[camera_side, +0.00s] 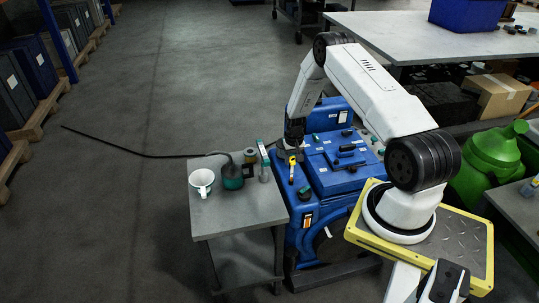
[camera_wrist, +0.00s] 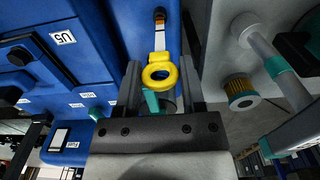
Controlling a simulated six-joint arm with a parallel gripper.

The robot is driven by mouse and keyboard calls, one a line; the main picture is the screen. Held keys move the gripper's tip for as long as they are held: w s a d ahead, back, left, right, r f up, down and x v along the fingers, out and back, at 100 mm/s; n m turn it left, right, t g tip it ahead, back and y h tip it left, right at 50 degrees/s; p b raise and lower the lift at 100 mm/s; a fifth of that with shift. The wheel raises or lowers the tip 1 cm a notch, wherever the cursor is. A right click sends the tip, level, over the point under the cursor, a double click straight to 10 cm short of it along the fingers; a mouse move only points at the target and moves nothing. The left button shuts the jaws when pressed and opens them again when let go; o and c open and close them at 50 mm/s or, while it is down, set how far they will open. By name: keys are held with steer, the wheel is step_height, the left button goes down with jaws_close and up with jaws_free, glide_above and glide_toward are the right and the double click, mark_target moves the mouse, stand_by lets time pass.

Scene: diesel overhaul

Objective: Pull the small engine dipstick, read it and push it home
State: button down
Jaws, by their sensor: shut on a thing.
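The dipstick has a yellow ring handle (camera_wrist: 160,73) with a pale stem running up to a dark opening (camera_wrist: 160,16) in the blue engine (camera_wrist: 133,25). In the wrist view the ring sits between the fingertips of my gripper (camera_wrist: 161,78), which is shut on it. The pale stem shows between the ring and the opening; I cannot read any marks on it. In the side view my gripper (camera_side: 293,150) is over the left part of the blue engine (camera_side: 325,185), with yellow showing just below it at the dipstick (camera_side: 292,172).
A grey cart (camera_side: 225,213) stands left of the engine. It bears a white mug (camera_side: 202,180), a dark oil can (camera_side: 231,178) and a filter (camera_wrist: 241,93). Behind stand a workbench (camera_side: 405,30) and a cardboard box (camera_side: 498,95).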

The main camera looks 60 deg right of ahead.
mark_target(293, 156)
steer(key=shift+r, duration=1.25)
steer(key=shift+c, duration=0.9)
jaws_free()
steer(key=shift+r, duration=3.9)
